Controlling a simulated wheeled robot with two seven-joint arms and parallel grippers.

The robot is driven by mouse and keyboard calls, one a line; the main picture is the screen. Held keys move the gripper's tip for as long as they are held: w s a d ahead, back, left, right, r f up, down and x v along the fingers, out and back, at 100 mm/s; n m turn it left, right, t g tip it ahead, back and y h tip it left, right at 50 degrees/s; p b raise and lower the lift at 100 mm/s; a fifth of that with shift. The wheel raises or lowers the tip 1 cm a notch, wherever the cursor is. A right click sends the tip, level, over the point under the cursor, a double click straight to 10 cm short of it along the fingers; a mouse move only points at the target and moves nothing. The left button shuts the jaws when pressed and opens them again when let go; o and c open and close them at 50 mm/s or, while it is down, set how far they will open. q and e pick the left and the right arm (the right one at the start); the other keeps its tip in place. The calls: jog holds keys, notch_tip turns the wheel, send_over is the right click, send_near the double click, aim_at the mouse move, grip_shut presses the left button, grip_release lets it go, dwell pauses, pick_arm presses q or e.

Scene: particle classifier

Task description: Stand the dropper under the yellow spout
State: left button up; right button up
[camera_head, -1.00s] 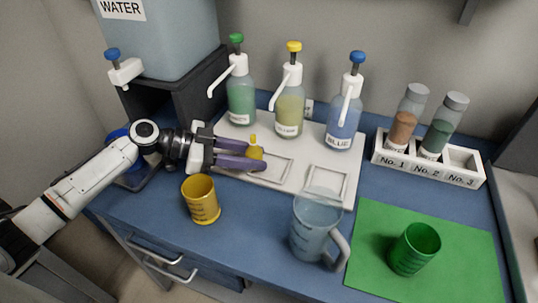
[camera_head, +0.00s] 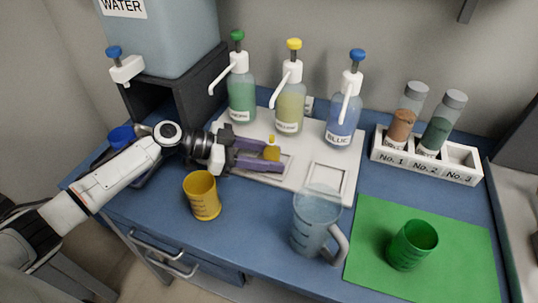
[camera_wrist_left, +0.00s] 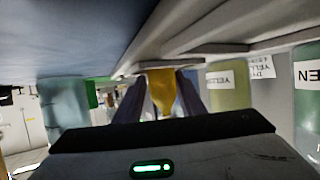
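The dropper (camera_head: 272,153) is a small yellow piece with a narrow top, upright between the purple fingertips of my left gripper (camera_head: 268,154). The left wrist view, upside down, shows the dropper (camera_wrist_left: 161,92) between both fingers, its wide end close to the white tray. I cannot tell whether it touches the tray. The yellow spout (camera_head: 279,92) is the white nozzle on the yellow-capped bottle (camera_head: 290,113). Its tip hangs behind and above the dropper in the head view. The bottle also shows in the left wrist view (camera_wrist_left: 229,88). My right gripper is not in view.
The white tray (camera_head: 308,147) bears green (camera_head: 241,99) and blue (camera_head: 342,122) pump bottles beside the yellow one. A yellow cup (camera_head: 202,196) and clear jug (camera_head: 315,222) stand in front. A green cup (camera_head: 412,246) stands on the green mat (camera_head: 455,230) at right.

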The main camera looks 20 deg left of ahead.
pick_arm(q)
jog(key=shift+w+a+r, duration=0.15)
jog(key=shift+w+r, duration=0.05)
jog(key=shift+a+r, duration=0.1)
jog(key=shift+a, duration=0.1)
jog(key=b+v, duration=0.1)
jog(key=v, duration=1)
jog(key=shift+s, duration=0.2)
jog(key=shift+a+r, duration=0.1)
jog(key=shift+r, duration=0.05)
